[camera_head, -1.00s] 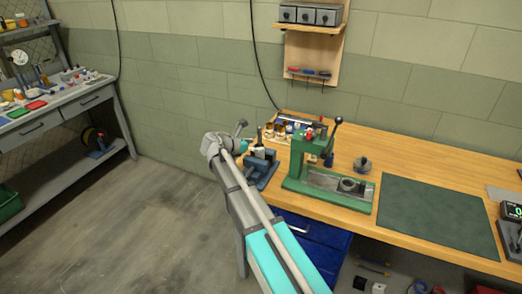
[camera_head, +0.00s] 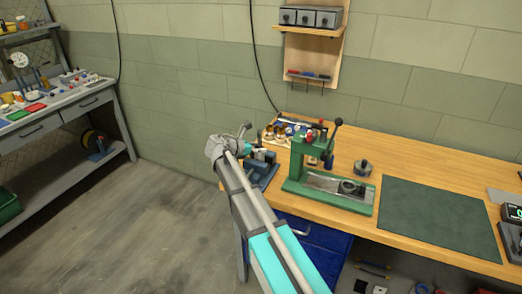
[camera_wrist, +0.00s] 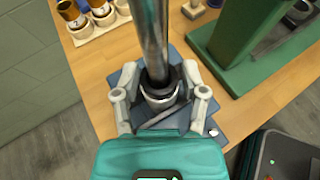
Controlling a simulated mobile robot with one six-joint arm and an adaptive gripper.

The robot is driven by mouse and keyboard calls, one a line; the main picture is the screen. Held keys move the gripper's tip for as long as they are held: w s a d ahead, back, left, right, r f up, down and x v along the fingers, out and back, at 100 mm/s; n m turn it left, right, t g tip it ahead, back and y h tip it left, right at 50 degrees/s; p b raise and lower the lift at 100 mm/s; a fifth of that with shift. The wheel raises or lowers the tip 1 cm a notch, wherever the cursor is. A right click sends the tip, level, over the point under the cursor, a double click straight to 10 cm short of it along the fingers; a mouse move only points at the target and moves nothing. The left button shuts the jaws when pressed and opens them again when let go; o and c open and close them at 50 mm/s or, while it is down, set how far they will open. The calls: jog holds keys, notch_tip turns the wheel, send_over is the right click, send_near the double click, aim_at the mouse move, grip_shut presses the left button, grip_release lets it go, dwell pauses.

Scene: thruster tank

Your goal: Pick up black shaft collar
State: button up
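A black collar-like ring (camera_wrist: 158,77) shows in the wrist view, around the lower end of a steel rod (camera_wrist: 152,30). A light grey round part (camera_wrist: 160,97) sits just below it. These stand over the blue vise (camera_wrist: 192,54), which also shows on the bench in the head view (camera_head: 265,172). My gripper (camera_wrist: 160,78) has its two grey fingers apart, one on each side of the ring. I cannot tell whether either finger touches it. In the head view my arm hides the fingers and the ring.
A green press (camera_head: 300,170) stands right of the vise, close to my gripper. Behind are small pots (camera_wrist: 102,14) in a tray. A dark green mat (camera_head: 435,215) lies clear at the right of the wooden bench (camera_head: 400,160).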

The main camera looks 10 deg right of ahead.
jog(key=c, duration=0.5)
jog(key=shift+o, duration=0.2)
jog(key=shift+r, duration=0.2)
notch_tip(320, 180, up, 18)
jog(key=p, duration=1.8)
jog(key=shift+f, duration=0.2)
